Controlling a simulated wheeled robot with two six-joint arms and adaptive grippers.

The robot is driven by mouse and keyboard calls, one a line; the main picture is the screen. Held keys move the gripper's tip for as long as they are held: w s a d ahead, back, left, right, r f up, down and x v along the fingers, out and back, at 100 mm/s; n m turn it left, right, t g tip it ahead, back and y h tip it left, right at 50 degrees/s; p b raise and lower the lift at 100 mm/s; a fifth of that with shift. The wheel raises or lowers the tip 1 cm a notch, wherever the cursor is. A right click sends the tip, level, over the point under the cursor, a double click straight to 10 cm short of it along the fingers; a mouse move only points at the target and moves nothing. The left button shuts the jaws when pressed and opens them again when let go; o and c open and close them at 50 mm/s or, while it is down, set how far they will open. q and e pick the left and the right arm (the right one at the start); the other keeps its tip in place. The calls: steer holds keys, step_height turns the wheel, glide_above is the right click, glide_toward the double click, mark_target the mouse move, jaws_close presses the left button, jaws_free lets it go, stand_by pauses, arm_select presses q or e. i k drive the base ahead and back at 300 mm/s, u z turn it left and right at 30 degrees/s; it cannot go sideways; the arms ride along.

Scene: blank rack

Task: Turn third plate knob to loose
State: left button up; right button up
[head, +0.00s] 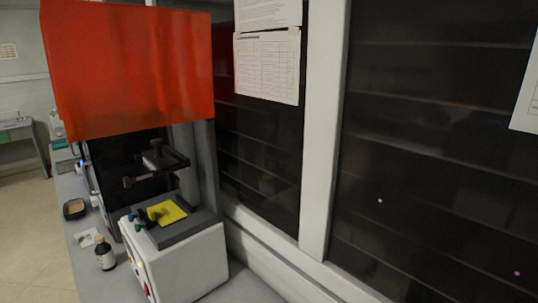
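A white and grey machine (185,262) with a raised orange cover (130,70) stands on the bench at left. A dark plate assembly (163,160) hangs on its column above a yellow square tray (166,212). A dark knob (129,182) sticks out at the left of this assembly. Several small knobs, some blue and green (137,226), sit at the front left edge of the tray. Which one is the third plate knob, and whether it is tight or loose, I cannot tell at this size. Neither of my grippers is in view.
A dark bottle with a white label (105,254) stands on the bench left of the machine. Behind it are a small dark bowl (74,209) and a white piece (87,238). Dark glass cabinets (430,150) with paper sheets (267,66) close off the right side.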

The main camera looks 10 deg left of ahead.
mark_target(127, 182)
steer(key=z, duration=1.6)
steer(key=k, duration=0.7)
steer(key=u, duration=1.2)
